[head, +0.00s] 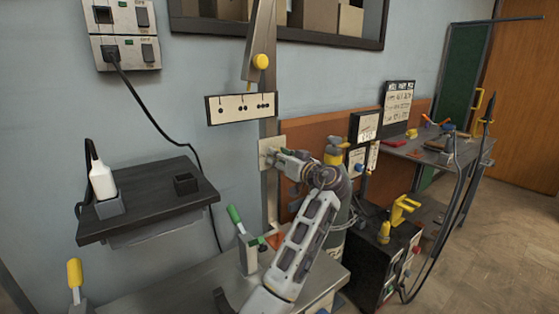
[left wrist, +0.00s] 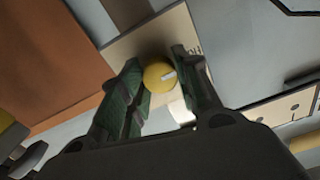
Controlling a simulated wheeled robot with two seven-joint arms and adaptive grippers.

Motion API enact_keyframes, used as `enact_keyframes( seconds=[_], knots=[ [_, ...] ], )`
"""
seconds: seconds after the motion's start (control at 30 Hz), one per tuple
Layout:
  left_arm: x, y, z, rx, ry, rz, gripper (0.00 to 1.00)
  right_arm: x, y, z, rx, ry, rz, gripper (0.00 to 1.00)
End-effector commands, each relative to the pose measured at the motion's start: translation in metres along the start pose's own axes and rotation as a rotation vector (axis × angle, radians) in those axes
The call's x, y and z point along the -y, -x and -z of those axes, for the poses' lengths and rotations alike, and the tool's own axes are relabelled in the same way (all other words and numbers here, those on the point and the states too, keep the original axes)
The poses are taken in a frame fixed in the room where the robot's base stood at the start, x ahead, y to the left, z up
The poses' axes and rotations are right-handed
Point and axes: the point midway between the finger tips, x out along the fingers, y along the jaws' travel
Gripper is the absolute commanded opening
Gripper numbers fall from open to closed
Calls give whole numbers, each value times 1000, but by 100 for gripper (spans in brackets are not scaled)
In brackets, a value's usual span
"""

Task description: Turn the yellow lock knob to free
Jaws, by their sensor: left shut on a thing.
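The yellow lock knob (left wrist: 157,77) is round with a pale pointer mark. In the left wrist view it sits between the two dark green finger pads of my left gripper (left wrist: 158,65), which is shut on it. The mark points toward the right finger. Behind the knob is a pale plate (left wrist: 133,45) with partly hidden lettering. In the head view my left gripper (head: 272,158) reaches the plate (head: 265,146) on the upright post, and hides the knob there. My right gripper is in neither view.
Above the plate are a marked panel (head: 241,108) and a yellow-ended lever (head: 261,62). A workbench (head: 425,150) with tools is at right.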

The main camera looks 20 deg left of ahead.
Motion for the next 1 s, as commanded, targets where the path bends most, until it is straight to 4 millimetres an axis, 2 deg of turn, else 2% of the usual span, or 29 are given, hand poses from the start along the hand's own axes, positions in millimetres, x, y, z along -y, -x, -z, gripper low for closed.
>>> enact_keyframes(
  seconds=[0.33, 0.37, 0.53, 1.0],
  knots=[
    [-1, 0, -4, 8, 1, 0, 8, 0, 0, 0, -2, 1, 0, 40],
    [-1, 0, -4, 8, 1, 0, 33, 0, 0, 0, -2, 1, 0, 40],
    [-1, 0, -3, 5, 2, 0, 55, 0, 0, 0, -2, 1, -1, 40],
    [0, 0, 4, 2, 4, 0, 55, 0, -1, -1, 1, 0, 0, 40]
  ],
)
